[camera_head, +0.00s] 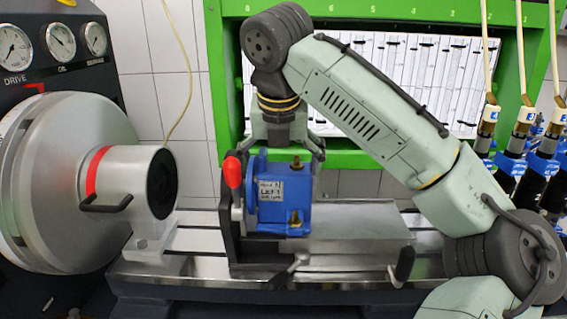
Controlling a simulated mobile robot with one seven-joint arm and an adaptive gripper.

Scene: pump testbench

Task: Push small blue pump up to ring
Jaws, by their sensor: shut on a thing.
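The small blue pump (270,208) stands upright on the bench slide, with a white label on its front and brass fittings. A dark upright bracket (232,225) with a red knob (232,172) stands against its left side. My gripper (282,155) reaches down from above, its fingers on the left and right of the pump's top, and is shut on the pump. The fingertips are partly hidden behind the pump and bracket. A red ring (97,172) goes around the silver hub of the drive at the left; a clear gap lies between hub and pump.
The large silver drive wheel (60,180) fills the left side, with a black handle (108,202) jutting out of its hub. The metal bench rail (190,245) is bare between drive and bracket. Levers (402,267) stick out in front. A green frame (225,90) stands behind.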

